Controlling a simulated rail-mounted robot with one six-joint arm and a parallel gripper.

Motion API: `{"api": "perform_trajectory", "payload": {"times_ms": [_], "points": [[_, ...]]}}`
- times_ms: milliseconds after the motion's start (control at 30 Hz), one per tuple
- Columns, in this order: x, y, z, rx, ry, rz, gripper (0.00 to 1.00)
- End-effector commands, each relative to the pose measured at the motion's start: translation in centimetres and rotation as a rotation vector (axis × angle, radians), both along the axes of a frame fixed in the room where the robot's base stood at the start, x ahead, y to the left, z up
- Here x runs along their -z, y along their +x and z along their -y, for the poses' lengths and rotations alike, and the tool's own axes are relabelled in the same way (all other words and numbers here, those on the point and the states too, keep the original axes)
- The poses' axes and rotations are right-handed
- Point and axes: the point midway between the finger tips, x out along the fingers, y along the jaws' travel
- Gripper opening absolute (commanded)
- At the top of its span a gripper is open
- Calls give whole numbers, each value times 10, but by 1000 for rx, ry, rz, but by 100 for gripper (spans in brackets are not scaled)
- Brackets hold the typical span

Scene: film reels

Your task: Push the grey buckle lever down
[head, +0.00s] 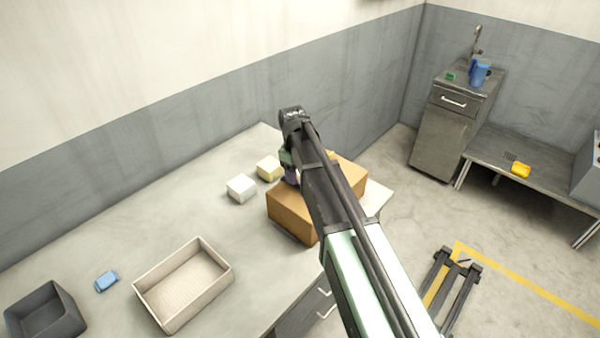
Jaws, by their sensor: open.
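A brown box-like case (289,214) stands on the grey worktable near its far right corner. My arm passes in front of it and hides much of its top and right side.
A white block (241,188) and a cream block (269,168) lie just left of the case. A beige tray (226,266), a blue block (106,281) and a dark grey bin (45,312) are at the front left. The worktable (160,222) is bare between them.

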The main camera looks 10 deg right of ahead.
Motion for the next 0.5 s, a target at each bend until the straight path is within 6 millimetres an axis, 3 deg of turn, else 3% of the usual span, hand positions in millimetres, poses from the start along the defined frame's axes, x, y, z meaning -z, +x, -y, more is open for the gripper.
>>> {"api": "perform_trajectory", "payload": {"times_ms": [33,200,333,500], "points": [[-25,2,-1,0,0,0,60],[-67,6,-4,-1,0,0,60],[-82,8,-6,-1,0,0,60],[-80,9,-6,0,0,0,60]]}}
